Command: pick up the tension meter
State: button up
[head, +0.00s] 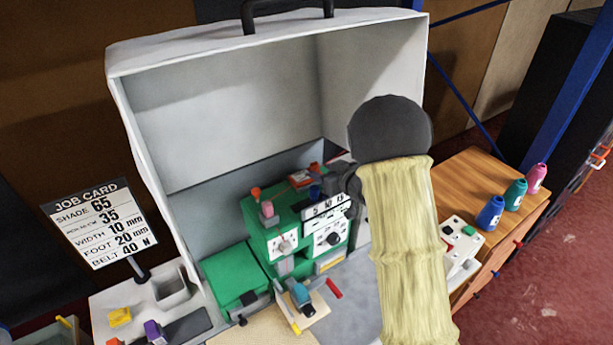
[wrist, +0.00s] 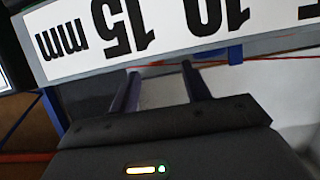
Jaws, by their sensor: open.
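I cannot single out the tension meter with certainty in either view. A small orange-red item (head: 302,178) lies on top of the green machine (head: 254,220), close to my gripper; its details are too small to read. My gripper (head: 322,180) is at the machine's upper right, partly hidden by my own arm. In the wrist view my gripper (wrist: 160,88) has its two dark fingers apart, with nothing between them. A white scale strip marked 5, 10, 15 mm (wrist: 150,30) crosses the view just beyond the fingertips, upside down; it also shows on the machine's front (head: 325,206).
A pale hood (head: 230,110) stands behind and around the machine. A job card (head: 101,222) stands at left beside a small grey bin (head: 172,290). At right, a wooden cabinet (head: 470,175) bears blue, green and pink cones (head: 515,194) and a white control box (head: 462,240).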

aim_at(317, 165)
jog(key=shift+w+a+p, duration=0.2)
jog(key=shift+w+p, duration=0.2)
jog(key=shift+p, duration=0.05)
jog(key=p+x, duration=0.2)
jog(key=x, duration=0.2)
jog(key=shift+w+d, duration=0.15)
jog(key=shift+w, duration=0.1)
jog(key=shift+s, duration=0.1)
jog(key=shift+w, duration=0.2)
grip_shut()
